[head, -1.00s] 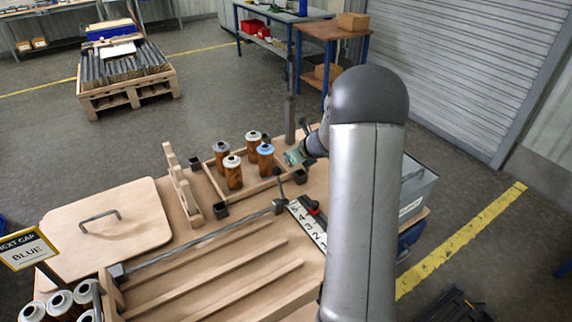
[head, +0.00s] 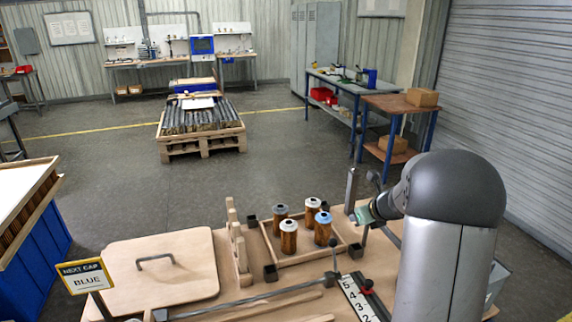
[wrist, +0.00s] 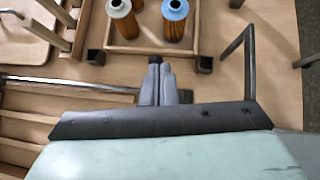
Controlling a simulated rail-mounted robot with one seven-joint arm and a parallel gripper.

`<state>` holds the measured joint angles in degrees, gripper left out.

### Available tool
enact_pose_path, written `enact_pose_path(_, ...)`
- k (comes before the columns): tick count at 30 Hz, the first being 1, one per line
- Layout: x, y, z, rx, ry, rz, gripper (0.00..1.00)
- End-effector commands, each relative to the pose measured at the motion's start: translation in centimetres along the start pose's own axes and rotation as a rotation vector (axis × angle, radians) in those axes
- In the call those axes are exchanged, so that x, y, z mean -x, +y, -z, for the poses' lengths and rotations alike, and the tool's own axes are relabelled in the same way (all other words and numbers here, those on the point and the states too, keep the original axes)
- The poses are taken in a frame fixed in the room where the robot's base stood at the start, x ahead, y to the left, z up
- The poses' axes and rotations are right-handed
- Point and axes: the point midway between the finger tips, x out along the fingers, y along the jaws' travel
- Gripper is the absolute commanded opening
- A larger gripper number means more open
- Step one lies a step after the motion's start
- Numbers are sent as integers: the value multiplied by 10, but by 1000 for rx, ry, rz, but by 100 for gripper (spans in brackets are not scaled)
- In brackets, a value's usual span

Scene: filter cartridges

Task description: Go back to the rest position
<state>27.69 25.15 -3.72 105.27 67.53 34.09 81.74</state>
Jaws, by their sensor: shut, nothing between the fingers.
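My gripper (wrist: 157,68) is shut and empty; its fingers show side by side in the wrist view. In the head view its teal body (head: 362,216) is at the right of the wooden cartridge tray (head: 305,257), and its fingertips are hard to make out. In the wrist view the fingertips appear just below the tray's near edge. The tray holds several upright brown cartridges, among them a blue-capped one (head: 322,230), a white-capped one (head: 288,238) and a grey-capped one (head: 280,218). The gripper appears clear of them.
A wooden lid with a handle (head: 160,280) lies at left, near the "NEXT CAP BLUE" sign (head: 86,277). A numbered strip (head: 358,297) and dark-knobbed lever (head: 334,262) stand near the gripper. A bent dark bracket (wrist: 247,62) stands right of the fingers.

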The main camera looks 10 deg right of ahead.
Motion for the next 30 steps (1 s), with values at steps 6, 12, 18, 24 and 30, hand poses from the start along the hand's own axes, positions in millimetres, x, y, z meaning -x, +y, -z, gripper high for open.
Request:
enact_pose_path(6, 19, 57, -5, 297, 38, -84, 0)
enact_pose_path(12, 80, 190, 28, 1130, 113, -337, 0)
enact_pose_path(18, 156, 278, 112, 2033, 141, -666, 0)
enact_pose_path(24, 201, 297, 175, 2603, 145, -932, 0)
enact_pose_path(30, 210, 297, 188, 2720, 146, -1001, 0)
